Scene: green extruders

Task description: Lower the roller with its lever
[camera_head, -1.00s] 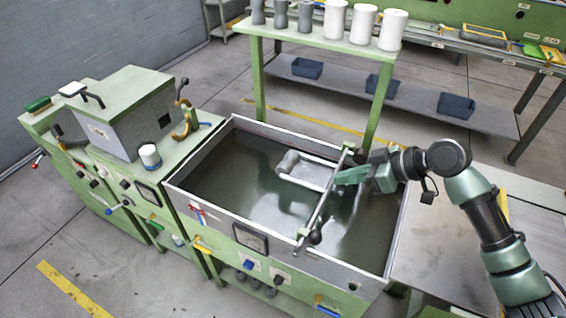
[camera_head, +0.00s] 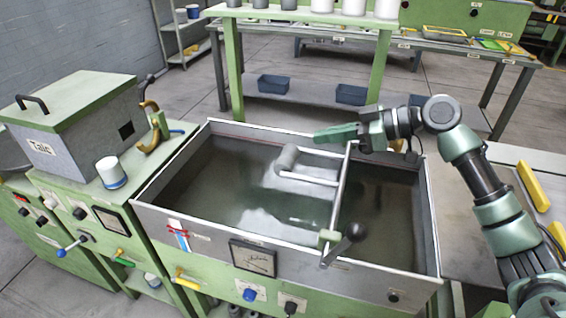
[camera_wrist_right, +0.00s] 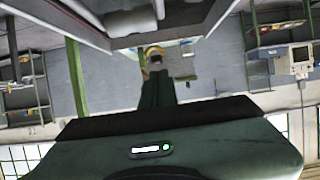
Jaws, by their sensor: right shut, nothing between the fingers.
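The roller (camera_head: 286,157) is a grey cylinder on a metal frame inside the water-filled tank (camera_head: 345,272). It sits at about the level of the liquid; whether it is dipped in, I cannot tell. The lever (camera_head: 341,243), a bar with a dark round knob, lies at the tank's front wall, joined to a rod that crosses the tank. My right gripper (camera_head: 320,136) is shut and empty, above the tank's back part, pointing left and apart from the lever knob. In the right wrist view the shut fingers (camera_wrist_right: 157,78) show. My left gripper is out of view.
A green shelf (camera_head: 300,14) with white and grey cylinders stands behind the tank. A grey Talc box (camera_head: 75,130), a white cup (camera_head: 110,172) and a yellow hook (camera_head: 149,126) are left of the tank. A metal table (camera_head: 462,225) is at right.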

